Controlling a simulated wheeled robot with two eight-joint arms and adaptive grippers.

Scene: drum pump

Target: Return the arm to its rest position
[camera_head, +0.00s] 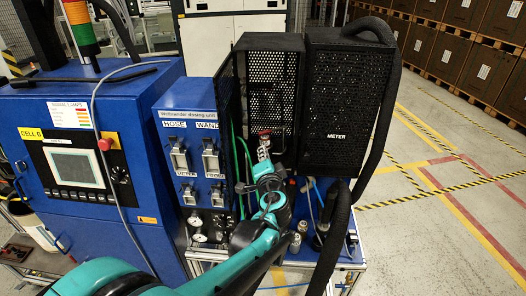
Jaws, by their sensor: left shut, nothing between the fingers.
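My left arm (243,262) comes up from the bottom left and reaches to the front of the dosing unit. My left gripper (263,158) is small in view, shut and empty, at the open front of the black mesh cabinet (272,85). A small red part (264,132) shows just beyond the fingertips; I cannot tell whether they touch it. The wrist hides part of the fittings below the cabinet. My right gripper is not in view.
The blue dosing panel (190,130) stands left of my wrist, beside an open mesh door (227,125). The meter box (337,115) and a thick black hose (380,110) are on the right. A blue control cabinet (125,100) is at left. Floor at right is clear.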

